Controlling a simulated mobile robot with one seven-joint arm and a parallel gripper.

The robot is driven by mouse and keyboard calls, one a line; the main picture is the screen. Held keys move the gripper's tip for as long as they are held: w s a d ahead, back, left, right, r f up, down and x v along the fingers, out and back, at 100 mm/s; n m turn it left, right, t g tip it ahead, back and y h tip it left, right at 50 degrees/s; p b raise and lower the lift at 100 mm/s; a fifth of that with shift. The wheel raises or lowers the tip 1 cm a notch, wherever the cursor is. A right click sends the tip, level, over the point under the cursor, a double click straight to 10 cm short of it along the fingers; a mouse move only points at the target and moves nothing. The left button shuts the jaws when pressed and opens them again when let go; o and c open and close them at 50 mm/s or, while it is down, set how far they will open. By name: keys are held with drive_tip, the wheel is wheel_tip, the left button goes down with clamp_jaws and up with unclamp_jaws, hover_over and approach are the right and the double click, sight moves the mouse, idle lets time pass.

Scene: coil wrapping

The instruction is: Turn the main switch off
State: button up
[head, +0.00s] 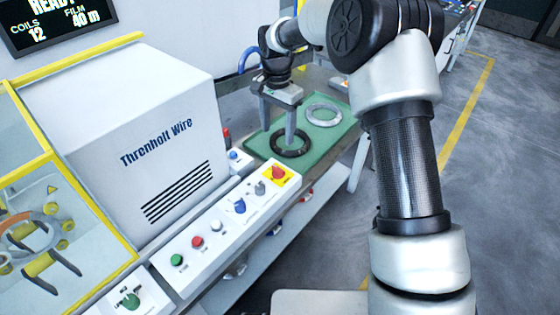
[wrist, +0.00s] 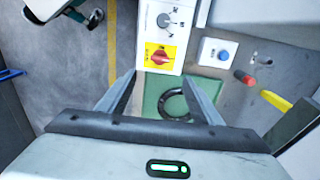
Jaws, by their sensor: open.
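The main switch (head: 278,173) is a red rotary knob on a yellow plate, at the far right end of the white control panel. It also shows in the wrist view (wrist: 160,56), just beyond the fingertips and between their lines. Its knob looks slanted there, but I cannot read its position marks. My gripper (head: 278,130) points down over the green mat, behind the switch in the head view. In the wrist view its two fingers (wrist: 160,80) are spread apart with nothing between them. The fingers appear clear of the switch.
The panel (head: 215,246) also carries green, red, blue and grey controls. The green mat (head: 340,140) bears a dark ring (head: 290,144) and a grey ring (head: 324,115). A blue button box (head: 236,158) stands beside the mat. The white wire machine (head: 150,140) rises at left.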

sight(278, 168)
wheel_tip(278, 168, down, 15)
drive_tip(key=shift+f, duration=0.1)
drive_tip(key=shift+c, duration=0.4)
drive_tip(key=c, duration=1)
